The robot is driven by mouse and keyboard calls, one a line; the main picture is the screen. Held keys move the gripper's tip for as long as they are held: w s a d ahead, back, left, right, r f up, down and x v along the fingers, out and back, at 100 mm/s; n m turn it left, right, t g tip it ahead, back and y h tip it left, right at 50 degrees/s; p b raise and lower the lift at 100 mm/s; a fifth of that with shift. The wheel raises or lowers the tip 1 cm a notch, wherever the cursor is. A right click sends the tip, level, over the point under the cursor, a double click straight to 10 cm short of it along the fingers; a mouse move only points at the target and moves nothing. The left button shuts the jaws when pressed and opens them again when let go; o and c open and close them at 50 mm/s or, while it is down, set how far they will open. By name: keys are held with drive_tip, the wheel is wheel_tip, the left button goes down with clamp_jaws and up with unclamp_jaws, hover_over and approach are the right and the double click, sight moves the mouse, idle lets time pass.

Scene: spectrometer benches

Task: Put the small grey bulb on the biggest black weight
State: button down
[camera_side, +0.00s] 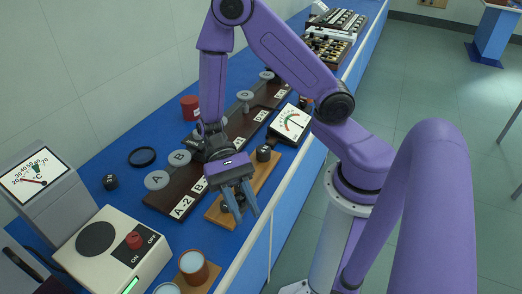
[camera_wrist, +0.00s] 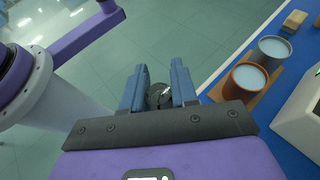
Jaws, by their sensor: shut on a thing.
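In the side view my gripper (camera_side: 240,207) points down over the front end of a wooden strip (camera_side: 217,217). In the wrist view its two blue fingers (camera_wrist: 158,92) are closed on a small, shiny dark-grey rounded thing (camera_wrist: 159,96), which looks like the small grey bulb. Fingers partly hide it. A black weight (camera_side: 263,153) stands on the wooden strip behind the gripper. Another dark round thing (camera_side: 226,206) shows beside the left finger, partly hidden. A small black labelled piece (camera_side: 110,181) stands on the blue bench at left. I cannot tell which weight is biggest.
A dark board with labels (camera_side: 181,205) and grey discs A (camera_side: 157,180) and B (camera_side: 179,158) lie behind the strip. A dial meter (camera_side: 290,123), a black ring (camera_side: 142,156), a red container (camera_side: 190,108), a hotplate (camera_side: 98,238) and an orange-brown cup (camera_side: 193,268) stand around. Blue bench shows between them.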

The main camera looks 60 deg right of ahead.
drive_tip(key=s+d+n+g+h, duration=0.3)
drive_tip(key=s+d+n+h, duration=0.2)
drive_tip(key=d+n+h, duration=0.3)
wheel_tip(320, 180, up, 3)
drive_tip(key=n+t+h, duration=1.4)
drive_tip(key=n, duration=0.4)
hover_over(266, 145)
drive_tip(key=shift+f, duration=3.65)
drive_tip(key=shift+f, duration=0.2)
drive_tip(key=c, duration=0.9)
unclamp_jaws()
drive_tip(key=shift+o, duration=0.2)
drive_tip(key=shift+r, duration=0.1)
